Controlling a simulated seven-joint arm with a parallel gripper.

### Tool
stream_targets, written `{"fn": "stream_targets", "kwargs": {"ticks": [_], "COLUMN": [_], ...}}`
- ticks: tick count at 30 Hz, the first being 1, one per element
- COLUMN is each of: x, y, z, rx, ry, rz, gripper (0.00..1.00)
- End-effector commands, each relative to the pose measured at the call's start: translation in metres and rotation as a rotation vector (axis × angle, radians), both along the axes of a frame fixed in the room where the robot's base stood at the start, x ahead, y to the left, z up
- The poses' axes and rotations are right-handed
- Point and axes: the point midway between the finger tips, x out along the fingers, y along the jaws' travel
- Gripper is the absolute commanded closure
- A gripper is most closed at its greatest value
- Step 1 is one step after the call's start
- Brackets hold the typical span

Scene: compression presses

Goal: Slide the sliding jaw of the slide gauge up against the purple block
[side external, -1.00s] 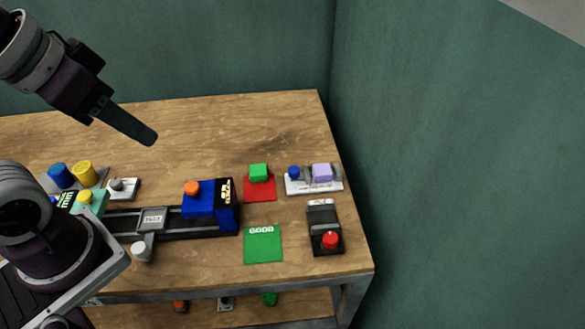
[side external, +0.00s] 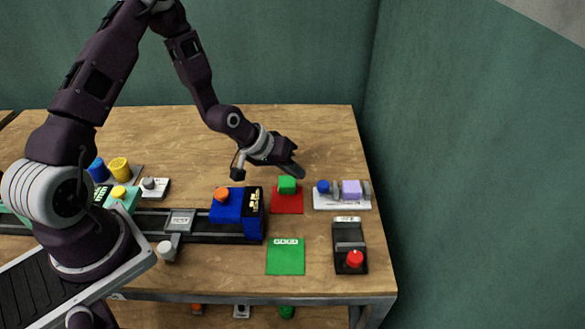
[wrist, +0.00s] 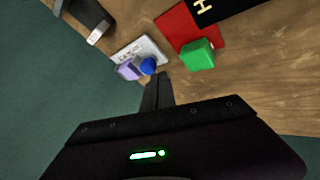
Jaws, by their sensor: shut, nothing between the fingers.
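The slide gauge (side external: 342,204) has a pale base and lies at the table's right side. Its sliding jaw carries a blue knob (side external: 323,186), left of the purple block (side external: 351,189). Grey jaw parts stand beside the block; whether the sliding jaw touches it I cannot tell. My gripper (side external: 298,172) is shut and empty, pointing down toward the table just behind the green block and left of the gauge. In the wrist view, the fingers (wrist: 161,78) point toward the blue knob (wrist: 148,66), with the purple block (wrist: 128,70) beyond it.
The green block (side external: 287,185) on a red pad (side external: 287,204) stands close to my gripper. A black device with a red button (side external: 355,259) sits in front of the gauge. A blue machine (side external: 238,212) is to the left. The back of the table is clear.

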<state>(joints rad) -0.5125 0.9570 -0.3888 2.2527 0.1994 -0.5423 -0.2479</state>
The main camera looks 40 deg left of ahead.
Motion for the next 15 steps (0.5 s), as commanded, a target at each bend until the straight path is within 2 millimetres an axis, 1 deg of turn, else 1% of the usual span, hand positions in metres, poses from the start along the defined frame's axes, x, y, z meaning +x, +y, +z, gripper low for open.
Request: {"fn": "stream_targets", "kwargs": {"ticks": [1,6,10,15], "x": [0.005,0.022,0.029,0.032], "y": [-0.003,-0.009,-0.012,-0.013], "z": [-0.009,-0.032,-0.042,-0.046], "rx": [0.0,0.001,0.002,0.002], "ry": [0.003,0.002,0.002,0.001], "rz": [-0.001,-0.001,-0.001,-0.001], "gripper": [1.0,1.0,1.0,1.0]}}
